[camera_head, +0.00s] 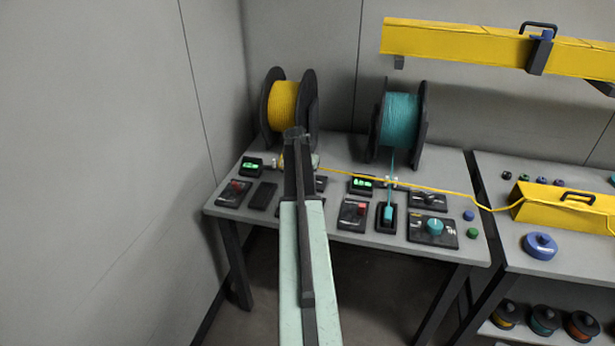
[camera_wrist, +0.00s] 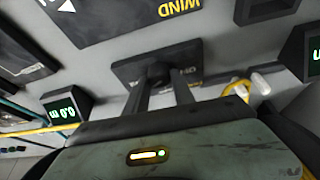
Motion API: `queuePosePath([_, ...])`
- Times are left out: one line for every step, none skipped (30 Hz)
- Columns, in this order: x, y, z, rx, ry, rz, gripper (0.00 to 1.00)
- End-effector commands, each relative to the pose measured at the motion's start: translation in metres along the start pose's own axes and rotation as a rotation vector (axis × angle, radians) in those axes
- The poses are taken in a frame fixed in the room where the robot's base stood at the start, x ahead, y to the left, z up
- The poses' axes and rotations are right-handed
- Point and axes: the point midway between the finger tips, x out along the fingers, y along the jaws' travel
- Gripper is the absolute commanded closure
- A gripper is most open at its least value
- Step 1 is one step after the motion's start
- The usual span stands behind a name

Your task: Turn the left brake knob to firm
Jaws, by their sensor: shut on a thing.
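In the wrist view my gripper (camera_wrist: 163,88) reaches down to a small dark plate (camera_wrist: 124,72) with partly hidden yellow lettering. Its two fingers are shut on a dark knob (camera_wrist: 157,71) on that plate, which I take for the left brake knob. The fingers cover much of the knob, so its setting cannot be read. In the head view my arm hides the knob and the gripper's tips. A corner of a dark plate (camera_head: 321,184) shows just right of the arm, at the left station below the yellow spool (camera_head: 283,105).
A larger dark panel (camera_wrist: 107,20) marked WIND and a green display (camera_wrist: 61,107) stand close by. A yellow line (camera_head: 445,191) crosses the bench towards a yellow trough (camera_head: 560,208). The teal spool (camera_head: 399,120) and its switches stand right of my arm. A wall (camera_head: 110,170) is at left.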

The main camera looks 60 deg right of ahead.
Motion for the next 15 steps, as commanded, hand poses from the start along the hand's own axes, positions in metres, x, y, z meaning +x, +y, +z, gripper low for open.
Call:
queuePosePath([-0.0003, -0.0016, 0.0035, -0.001, -0.009, -0.002, 1.0])
queuePosePath([-0.0003, -0.0016, 0.0035, -0.001, -0.009, -0.002, 1.0])
queuePosePath([-0.0004, -0.0018, 0.0036, -0.001, -0.009, -0.002, 1.0])
queuePosePath([-0.0004, -0.0019, 0.0036, -0.001, -0.009, -0.002, 1.0])
queuePosePath([-0.0004, -0.0019, 0.0036, -0.001, -0.009, -0.002, 1.0])
queuePosePath([-0.0004, -0.0021, 0.0038, -0.002, -0.009, -0.002, 0.64])
queuePosePath([-0.0004, -0.0022, 0.0038, -0.002, -0.01, -0.003, 0.56])
queuePosePath([-0.0004, -0.0022, 0.0036, -0.002, -0.009, -0.003, 0.48])
queuePosePath([-0.0004, -0.0021, 0.0033, -0.002, -0.008, -0.002, 0.48])
queuePosePath([-0.0003, -0.0019, 0.0031, -0.002, -0.007, -0.002, 0.48])
queuePosePath([-0.0003, -0.0019, 0.0029, -0.002, -0.007, -0.002, 0.48])
queuePosePath([-0.0003, -0.0018, 0.0026, -0.002, -0.006, -0.002, 0.48])
queuePosePath([-0.0003, -0.0017, 0.0024, -0.002, -0.006, -0.002, 0.48])
queuePosePath([-0.0003, -0.0017, 0.0023, -0.002, -0.005, -0.002, 0.48])
queuePosePath([-0.0003, -0.0016, 0.0021, -0.002, -0.005, -0.002, 0.48])
